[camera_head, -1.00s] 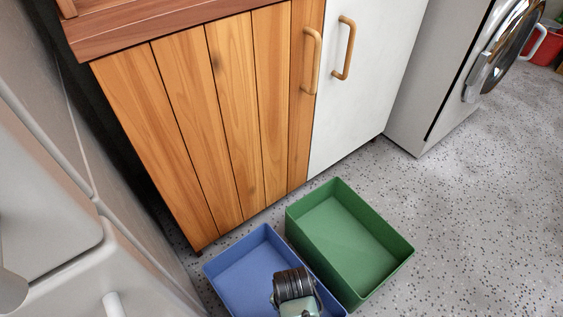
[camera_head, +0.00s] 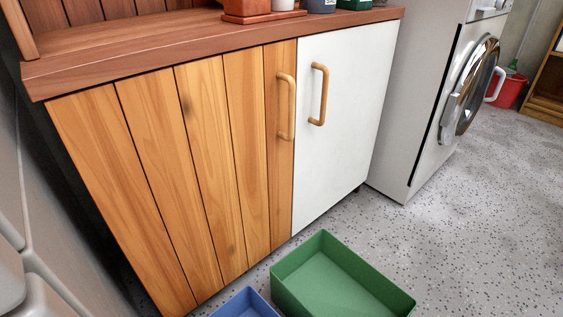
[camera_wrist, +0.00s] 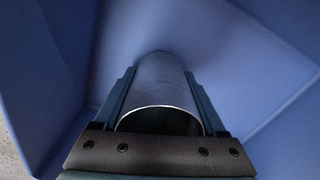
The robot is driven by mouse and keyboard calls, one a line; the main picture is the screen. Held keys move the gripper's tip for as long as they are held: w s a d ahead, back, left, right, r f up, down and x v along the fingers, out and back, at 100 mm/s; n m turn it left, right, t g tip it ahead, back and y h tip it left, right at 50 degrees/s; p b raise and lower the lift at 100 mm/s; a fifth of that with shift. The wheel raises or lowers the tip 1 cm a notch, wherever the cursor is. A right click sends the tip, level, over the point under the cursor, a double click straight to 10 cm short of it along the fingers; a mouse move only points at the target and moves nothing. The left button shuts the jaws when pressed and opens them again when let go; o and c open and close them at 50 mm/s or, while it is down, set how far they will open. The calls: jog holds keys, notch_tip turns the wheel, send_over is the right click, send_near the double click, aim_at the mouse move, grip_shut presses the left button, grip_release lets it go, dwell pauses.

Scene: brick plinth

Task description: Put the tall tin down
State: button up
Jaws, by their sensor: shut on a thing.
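The tall tin (camera_wrist: 165,92) is a plain grey cylinder in the wrist view, its round near end dark inside a pale rim. My gripper (camera_wrist: 159,74) is shut on it, with one finger along each side. Blue walls and a blue floor surround them, so the tin is inside the blue bin (camera_wrist: 272,60). I cannot tell whether the tin's far end touches the floor of the bin. In the head view only a corner of the blue bin (camera_head: 246,304) shows at the bottom edge; my gripper and the tin are out of that view.
A green bin (camera_head: 392,294), looking empty, stands right beside the blue one. Behind them is a cabinet with a wooden front (camera_head: 200,160) and a white door (camera_head: 340,130). Pots and containers stand on its counter (camera_head: 130,46). A washing machine (camera_head: 425,130) stands right; speckled floor there is clear.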

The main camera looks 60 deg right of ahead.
jog(key=shift+f, duration=0.15)
jog(key=o, duration=1.3)
notch_tip(320, 180, up, 12)
jog(key=p, duration=0.9)
jog(key=shift+r, duration=0.2)
